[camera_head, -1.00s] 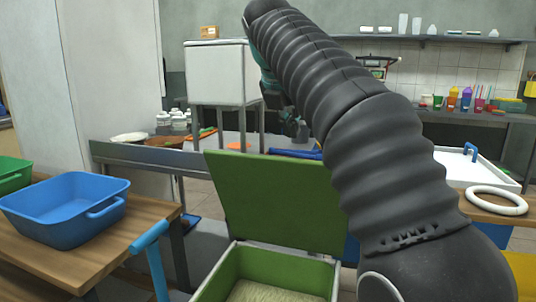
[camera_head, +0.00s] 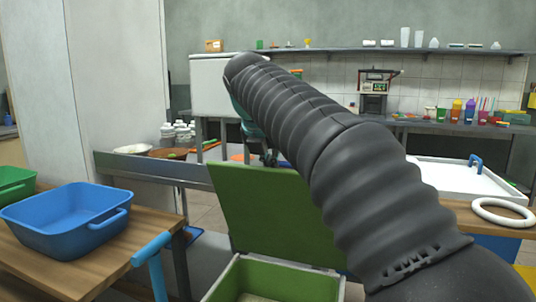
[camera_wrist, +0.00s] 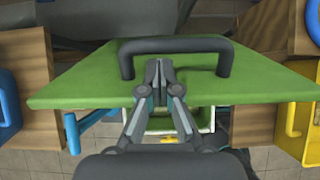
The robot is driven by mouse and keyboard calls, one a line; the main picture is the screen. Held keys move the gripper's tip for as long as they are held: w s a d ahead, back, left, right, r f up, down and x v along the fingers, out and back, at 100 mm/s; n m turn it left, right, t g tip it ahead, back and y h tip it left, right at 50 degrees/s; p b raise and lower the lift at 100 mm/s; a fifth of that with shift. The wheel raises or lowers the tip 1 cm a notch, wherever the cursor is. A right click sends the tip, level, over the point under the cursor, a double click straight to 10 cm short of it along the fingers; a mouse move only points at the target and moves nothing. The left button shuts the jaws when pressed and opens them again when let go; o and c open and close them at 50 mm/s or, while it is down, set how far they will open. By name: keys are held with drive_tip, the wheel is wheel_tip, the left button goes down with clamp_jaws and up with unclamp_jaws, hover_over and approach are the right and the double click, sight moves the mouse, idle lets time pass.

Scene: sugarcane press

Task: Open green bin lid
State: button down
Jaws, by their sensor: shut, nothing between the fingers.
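The green bin lid (camera_head: 275,215) stands raised, nearly upright, at the back of the open green bin (camera_head: 228,281) in the head view. In the wrist view the lid (camera_wrist: 90,85) spreads across the middle, with a dark handle (camera_wrist: 176,45) along its far edge. My gripper (camera_wrist: 159,64) is shut and empty. Its fingertips show between the handle's two legs, just short of the bar; I cannot tell whether they touch it. In the head view my gripper (camera_head: 265,155) is partly hidden behind my arm, above the lid's upper edge.
A blue tub (camera_head: 68,219) sits on the wooden table (camera_head: 95,265) at left, with a blue table handle (camera_head: 150,252) sticking out. At right are a white tray (camera_head: 455,178) and a white ring (camera_head: 503,212). A grey metal bench (camera_head: 155,170) stands behind the bin.

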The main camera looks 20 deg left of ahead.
drive_tip(key=shift+w+f, duration=0.3)
drive_tip(key=shift+f, duration=0.15)
drive_tip(key=w+r, duration=0.1)
drive_tip(key=w, duration=0.6)
drive_tip(key=shift+d+r+p, duration=0.3)
drive_tip(key=shift+p, duration=0.1)
